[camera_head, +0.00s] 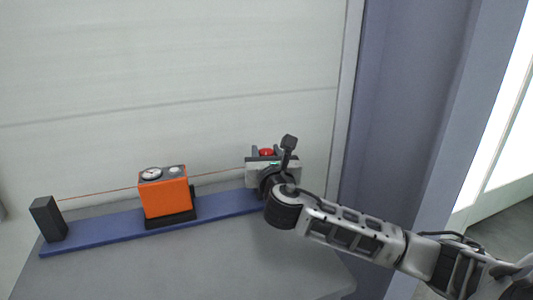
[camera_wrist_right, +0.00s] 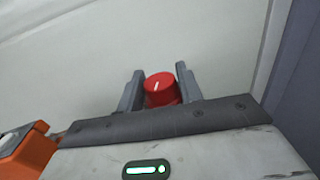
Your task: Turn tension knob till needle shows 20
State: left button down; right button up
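The red tension knob (camera_head: 266,152) sits at the right end of the blue rail. My left gripper is not in view.
A blue rail (camera_head: 110,232) lies on a grey table (camera_head: 200,262). A black post (camera_head: 48,219) stands at its left end. A thin reddish wire (camera_head: 100,193) runs from the post past the gauge box towards the knob. A pale wall rises behind.

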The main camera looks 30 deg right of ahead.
jog(key=c, duration=0.4)
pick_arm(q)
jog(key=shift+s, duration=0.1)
pick_arm(e)
jog(key=shift+a+r+m+g+h+p, duration=0.1)
jog(key=shift+r+m+g+h+p, duration=0.1)
jog(key=shift+m+g+h+p, duration=1)
jog(key=shift+m+h+p, duration=0.2)
jog(key=shift+h+p, duration=0.6)
jog(key=shift+m+g+h+p, duration=0.7)
jog(key=shift+p, duration=0.1)
jog(key=shift+f+m+g+h+p, duration=0.1)
jog(key=shift+m+g+h+p, duration=0.7)
jog(key=shift+m+g+h, duration=0.4)
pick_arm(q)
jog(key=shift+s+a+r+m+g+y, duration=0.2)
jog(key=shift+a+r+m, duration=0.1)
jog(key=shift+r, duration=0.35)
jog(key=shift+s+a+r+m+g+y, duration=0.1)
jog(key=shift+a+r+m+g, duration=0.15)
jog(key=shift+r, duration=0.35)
pick_arm(e)
jog(key=shift+g, duration=0.3)
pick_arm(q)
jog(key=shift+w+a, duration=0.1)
pick_arm(e)
jog(key=shift+f, duration=0.1)
